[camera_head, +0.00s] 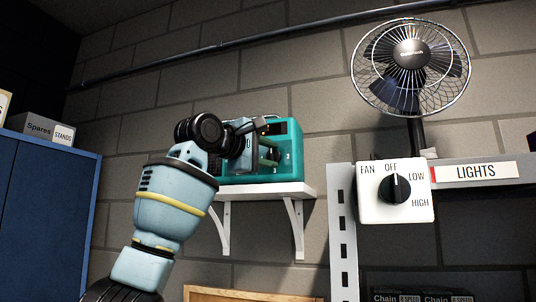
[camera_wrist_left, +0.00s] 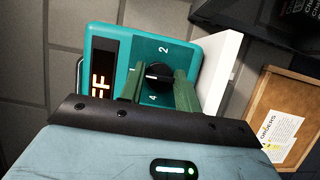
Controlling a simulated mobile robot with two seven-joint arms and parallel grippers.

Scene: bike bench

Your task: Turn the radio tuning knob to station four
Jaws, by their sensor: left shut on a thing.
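The teal radio (camera_head: 291,137) stands on a white wall shelf, and my left gripper (camera_head: 267,153) reaches its front from the left, hiding much of its face. In the left wrist view the radio (camera_wrist_left: 124,36) appears turned on its side. Its black tuning knob (camera_wrist_left: 157,75) sits between the green fingers of my left gripper (camera_wrist_left: 160,82), which is shut on it. Numerals show around the knob, 2 and 4 clearest. The lit orange display (camera_wrist_left: 101,80) is partly covered; the letters FF show. The knob's exact pointing is hard to tell. My right gripper is not in view.
The white shelf (camera_head: 262,190) has two brackets below. To the right are a fan (camera_head: 411,60) and a fan switch box (camera_head: 372,207) beside a LIGHTS label (camera_head: 476,171). A blue cabinet (camera_head: 45,200) with a Spares box (camera_head: 40,128) stands left.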

